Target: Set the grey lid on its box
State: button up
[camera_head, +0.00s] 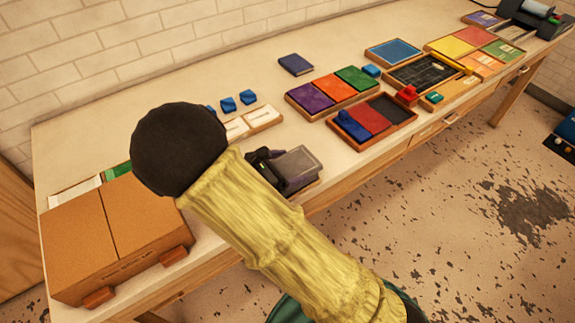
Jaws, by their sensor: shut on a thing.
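The grey lid (298,163) is a flat, pale grey piece near the front edge of the table. My gripper (274,166) is at its left side and shut on it; the fingertips are mostly hidden by my own arm. A brown box-like edge (307,188) with a dark purple part shows just below the lid. This may be its box, but most of it is covered. I cannot tell whether the lid touches it or is held above it.
Left is a large brown carton (112,235). Behind my arm lie several blue pieces (228,104) and white cards (262,118). To the right are a purple, orange and green tray (322,109), a tray with red and dark panels (398,125) and a dark blue booklet (295,65). Bare table lies behind the lid.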

jog(key=shift+f, duration=0.45)
jog(key=o, duration=0.9)
jog(key=shift+a, duration=0.1)
jog(key=b+v, duration=0.1)
jog(key=v, duration=1.6)
jog(key=shift+s+a+r, duration=0.1)
